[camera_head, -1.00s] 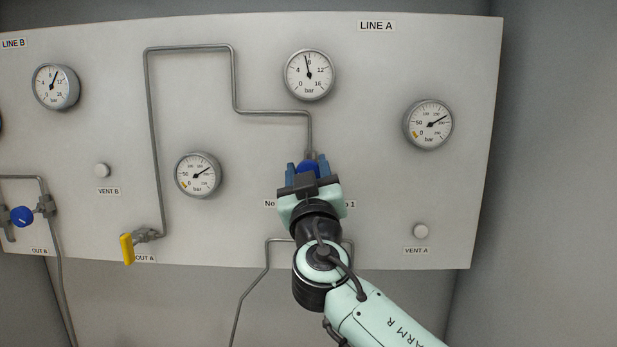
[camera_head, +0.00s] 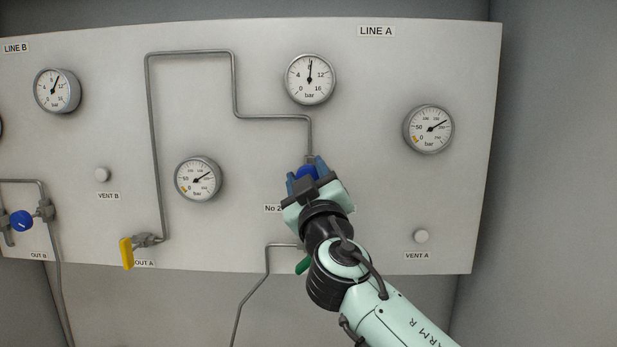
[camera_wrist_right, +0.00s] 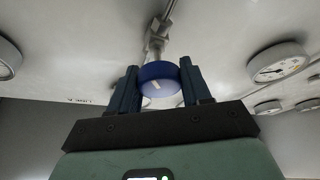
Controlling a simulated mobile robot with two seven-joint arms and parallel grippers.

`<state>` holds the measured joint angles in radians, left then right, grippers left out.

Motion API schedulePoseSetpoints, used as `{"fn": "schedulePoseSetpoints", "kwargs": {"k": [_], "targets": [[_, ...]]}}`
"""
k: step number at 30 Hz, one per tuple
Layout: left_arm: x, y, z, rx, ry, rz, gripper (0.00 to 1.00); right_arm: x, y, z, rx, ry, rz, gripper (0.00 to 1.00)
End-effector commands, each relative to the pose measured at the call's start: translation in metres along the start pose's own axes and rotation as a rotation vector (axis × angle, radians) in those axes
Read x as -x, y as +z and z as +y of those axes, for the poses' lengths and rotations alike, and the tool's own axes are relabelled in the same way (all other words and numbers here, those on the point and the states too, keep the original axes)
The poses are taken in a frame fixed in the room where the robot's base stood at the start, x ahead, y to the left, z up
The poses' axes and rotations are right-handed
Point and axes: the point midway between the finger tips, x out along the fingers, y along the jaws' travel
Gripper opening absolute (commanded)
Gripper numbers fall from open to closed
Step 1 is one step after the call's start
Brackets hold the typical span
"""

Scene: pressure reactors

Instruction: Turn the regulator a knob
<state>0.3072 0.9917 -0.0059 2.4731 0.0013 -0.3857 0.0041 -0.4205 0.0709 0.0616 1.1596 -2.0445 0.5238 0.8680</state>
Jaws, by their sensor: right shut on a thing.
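The blue regulator A knob (camera_head: 307,173) is on the panel under the LINE A pipe, and much of it is hidden by my gripper in the head view. In the right wrist view the round blue knob (camera_wrist_right: 158,72) with a white mark sits between the two fingers. My right gripper (camera_head: 308,170) is shut on the knob and tilted. The gauge above it (camera_head: 310,79) has its needle pointing nearly straight up, around 8 bar. My left gripper is not in view.
A yellow OUT A handle (camera_head: 126,253) is at lower left, and a blue OUT B knob (camera_head: 21,220) at far left. A green part (camera_head: 302,265) shows below my wrist. Pipes run close around the knob.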

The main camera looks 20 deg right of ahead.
Motion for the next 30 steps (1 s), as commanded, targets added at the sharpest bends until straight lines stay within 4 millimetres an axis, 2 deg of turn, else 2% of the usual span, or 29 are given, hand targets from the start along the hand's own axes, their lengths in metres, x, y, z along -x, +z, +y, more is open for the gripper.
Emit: {"fn": "schedulePoseSetpoints", "kwargs": {"k": [1, 3, 14, 17, 24, 30], "targets": [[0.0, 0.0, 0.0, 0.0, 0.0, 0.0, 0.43, 0.0, -0.002, 0.003, -0.001, 0.004, 0.005, 0.54], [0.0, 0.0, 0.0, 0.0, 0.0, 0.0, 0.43, 0.0, -0.002, 0.003, -0.002, 0.004, 0.004, 0.72], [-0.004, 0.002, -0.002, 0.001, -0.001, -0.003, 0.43, 0.005, 0.0, 0.0, -0.002, 0.001, 0.002, 0.72], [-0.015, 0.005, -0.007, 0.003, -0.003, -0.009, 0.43, 0.019, 0.002, 0.0, -0.004, 0.001, 0.001, 0.72], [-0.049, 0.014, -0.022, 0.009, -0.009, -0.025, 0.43, 0.073, 0.003, -0.001, -0.004, 0.001, 0.003, 0.72], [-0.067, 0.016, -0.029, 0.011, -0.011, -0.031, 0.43, 0.112, 0.002, -0.001, -0.002, 0.001, 0.003, 0.72]]}}
